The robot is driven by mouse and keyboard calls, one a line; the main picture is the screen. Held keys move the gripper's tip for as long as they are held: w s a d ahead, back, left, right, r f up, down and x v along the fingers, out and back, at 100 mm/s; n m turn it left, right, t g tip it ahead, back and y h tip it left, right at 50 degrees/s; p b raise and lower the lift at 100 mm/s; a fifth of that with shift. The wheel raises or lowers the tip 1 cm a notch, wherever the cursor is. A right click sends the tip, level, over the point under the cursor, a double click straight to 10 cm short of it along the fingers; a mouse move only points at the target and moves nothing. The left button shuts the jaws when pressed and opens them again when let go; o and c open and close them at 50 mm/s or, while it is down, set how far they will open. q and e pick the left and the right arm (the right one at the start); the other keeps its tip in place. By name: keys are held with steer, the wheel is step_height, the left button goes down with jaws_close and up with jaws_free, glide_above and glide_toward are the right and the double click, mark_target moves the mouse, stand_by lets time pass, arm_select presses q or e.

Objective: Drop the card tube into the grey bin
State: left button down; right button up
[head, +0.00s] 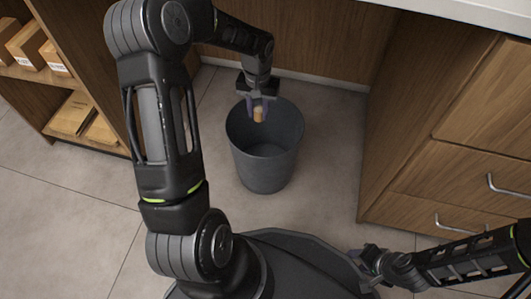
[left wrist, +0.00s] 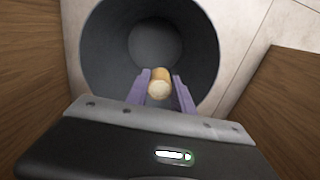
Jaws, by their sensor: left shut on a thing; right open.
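The card tube (head: 259,114) is a small tan cylinder. My left gripper (head: 258,108) is shut on it and holds it over the opening of the grey bin (head: 265,175). In the left wrist view the tube (left wrist: 159,85) sits between the purple fingers of the left gripper (left wrist: 160,92), with the bin (left wrist: 100,50) open behind it. I see no contents in the visible part of the bin. My right gripper (head: 368,268) is open and empty at the lower right, away from the bin.
A wooden shelf unit (head: 95,82) with cardboard boxes stands at the left. Wooden drawers (head: 450,180) with metal handles stand to the right of the bin. A wooden panel (head: 330,45) is behind it. Tiled floor (head: 320,190) is clear around the bin.

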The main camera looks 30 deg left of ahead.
mark_target(259, 118)
arm_select(q)
steer(key=shift+f+b, duration=0.95)
steer(key=shift+f, duration=0.7)
steer(key=c, duration=1)
jaws_free()
steer(key=shift+r, duration=0.15)
